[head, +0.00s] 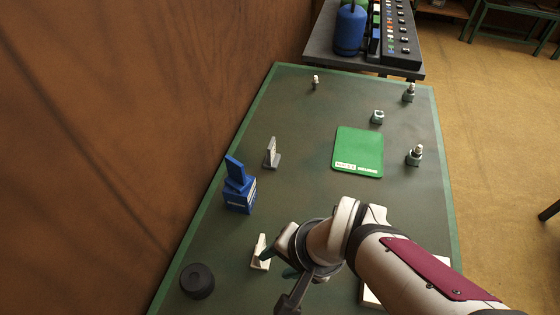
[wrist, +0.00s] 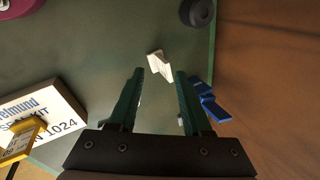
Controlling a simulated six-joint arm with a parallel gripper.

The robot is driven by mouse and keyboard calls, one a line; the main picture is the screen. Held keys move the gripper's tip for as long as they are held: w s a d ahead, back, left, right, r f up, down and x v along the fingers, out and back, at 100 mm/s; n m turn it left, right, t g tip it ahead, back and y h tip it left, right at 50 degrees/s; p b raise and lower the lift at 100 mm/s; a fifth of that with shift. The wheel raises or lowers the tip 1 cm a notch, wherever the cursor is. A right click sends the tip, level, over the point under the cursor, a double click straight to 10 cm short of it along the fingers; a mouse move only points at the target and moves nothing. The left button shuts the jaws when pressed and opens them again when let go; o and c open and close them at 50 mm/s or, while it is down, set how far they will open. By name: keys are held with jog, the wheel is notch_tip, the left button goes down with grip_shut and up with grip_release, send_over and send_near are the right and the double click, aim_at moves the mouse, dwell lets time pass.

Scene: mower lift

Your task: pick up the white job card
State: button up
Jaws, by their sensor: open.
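The white job card (head: 260,250) appears to be the small white folded piece near the front left of the green bench, with one part upright. It shows in the wrist view (wrist: 157,62) just beyond and between the fingertips, leaning slightly. My gripper (head: 278,262) is open and empty, its two dark green fingers apart on either side of the card's line in the wrist view (wrist: 160,76). I cannot tell how high the tips are above the bench. My arm covers part of the bench to the right.
A blue box with a blue piece on top (head: 239,195) stands behind the card. A black round knob (head: 197,281) is at front left. A grey upright piece (head: 272,155) and a green mat (head: 358,152) lie farther back. A white lettered plate (wrist: 40,115) is at left.

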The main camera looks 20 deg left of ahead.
aim_at(263, 239)
jog(key=s+a+f+t, duration=0.1)
jog(key=a+f, duration=0.2)
jog(key=f, duration=0.1)
jog(key=a+f+t+h, duration=0.1)
jog(key=a+f, duration=0.2)
jog(key=a, duration=0.1)
jog(key=s+a+f+t, duration=0.1)
jog(key=a+f+t, duration=0.1)
jog(key=a+f, duration=0.1)
jog(key=shift+s+a+f+h, duration=0.15)
jog(key=shift+f+h, duration=0.05)
jog(key=shift+f, duration=0.2)
jog(key=shift+s+a+f+h, duration=0.1)
jog(key=shift+s+f+h, duration=0.1)
jog(key=shift+f, duration=0.2)
jog(key=d+t, duration=0.1)
jog(key=d+f+n+t+h, duration=0.1)
jog(key=shift+s+t, duration=0.35)
jog(key=shift+t, duration=0.05)
jog(key=d+r+n+t, duration=0.3)
jog(key=t, duration=0.2)
jog(key=shift+h, duration=0.4)
jog(key=x, duration=0.8)
jog(key=shift+w+f, duration=0.15)
jog(key=shift+w, duration=0.2)
jog(key=x, duration=0.6)
jog(key=shift+a, duration=0.1)
grip_shut()
